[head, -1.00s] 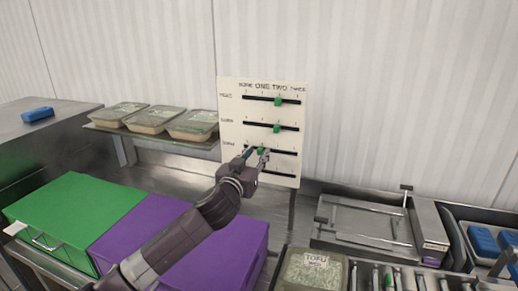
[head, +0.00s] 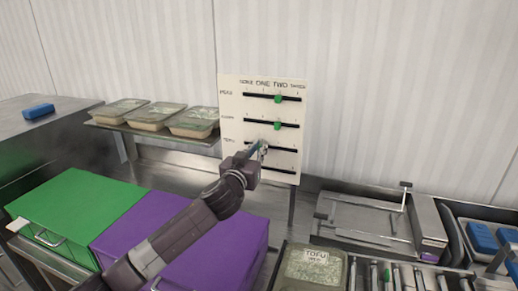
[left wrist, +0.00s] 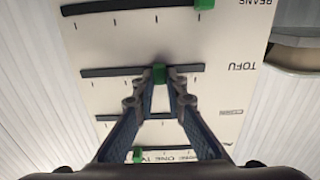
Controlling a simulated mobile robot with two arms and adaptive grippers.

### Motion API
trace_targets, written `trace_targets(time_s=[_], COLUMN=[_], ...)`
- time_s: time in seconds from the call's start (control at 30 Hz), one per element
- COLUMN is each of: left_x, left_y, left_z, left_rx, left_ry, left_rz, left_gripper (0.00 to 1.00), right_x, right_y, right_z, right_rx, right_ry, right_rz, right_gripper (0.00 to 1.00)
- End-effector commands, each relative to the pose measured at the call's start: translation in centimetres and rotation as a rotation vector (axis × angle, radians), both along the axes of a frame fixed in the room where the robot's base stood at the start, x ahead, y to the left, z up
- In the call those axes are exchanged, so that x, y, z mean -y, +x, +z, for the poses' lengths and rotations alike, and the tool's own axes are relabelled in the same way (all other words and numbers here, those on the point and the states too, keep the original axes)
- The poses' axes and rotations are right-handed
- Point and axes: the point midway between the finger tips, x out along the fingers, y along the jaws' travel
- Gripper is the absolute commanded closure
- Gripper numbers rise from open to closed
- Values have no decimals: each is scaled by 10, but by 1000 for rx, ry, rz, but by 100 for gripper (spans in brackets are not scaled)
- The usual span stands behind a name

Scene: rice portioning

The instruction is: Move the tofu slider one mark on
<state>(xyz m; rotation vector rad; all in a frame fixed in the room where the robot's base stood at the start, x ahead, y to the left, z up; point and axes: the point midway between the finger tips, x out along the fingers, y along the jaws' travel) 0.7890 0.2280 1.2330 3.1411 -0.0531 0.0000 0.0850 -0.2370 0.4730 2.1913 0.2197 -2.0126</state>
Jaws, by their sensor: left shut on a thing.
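A cream slider board (head: 229,170) stands upright with black slots and columns headed NONE, ONE, TWO and one more. The tofu slider's green knob (left wrist: 159,73) sits on the TOFU row, around the ONE column. My left gripper (head: 262,147) is shut on this knob; its fingertips (left wrist: 160,84) flank it in the left wrist view, where the board appears upside down. In the head view the gripper hides the knob. The top row's green knob (head: 278,99) and the second row's green knob (head: 278,126) stand near TWO. My right gripper is not in view.
Several lidded food tubs (head: 193,121) stand on a shelf left of the board. A green box (head: 75,212) and a purple box (head: 225,260) lie below my left arm. A TOFU tub (head: 312,268) stands at the front. Metal equipment (head: 365,225) is at right.

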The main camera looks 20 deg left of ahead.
Motion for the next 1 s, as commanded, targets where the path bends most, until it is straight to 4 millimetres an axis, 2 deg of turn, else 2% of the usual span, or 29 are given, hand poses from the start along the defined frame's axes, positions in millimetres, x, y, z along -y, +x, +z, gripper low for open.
trace_targets(time_s=[0.23,0.5,0.6,0.9,0.93,1.0], left_x=[3,42,49,50,50,50], left_y=[0,-1,-2,-2,-2,-2], left_z=[-1,-2,-2,-1,-1,-1], left_rx=[-1,1,-1,-1,-1,-1], left_ry=[-1,-4,-2,0,0,0], left_rz=[-1,-4,-1,0,0,0], left_gripper=[100,100,100,100,88,80], right_x=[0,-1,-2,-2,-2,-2], right_y=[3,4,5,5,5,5], right_z=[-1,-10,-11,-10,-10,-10], right_rx=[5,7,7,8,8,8], right_ry=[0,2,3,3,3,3], right_rz=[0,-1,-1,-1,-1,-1], right_gripper=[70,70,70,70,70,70])
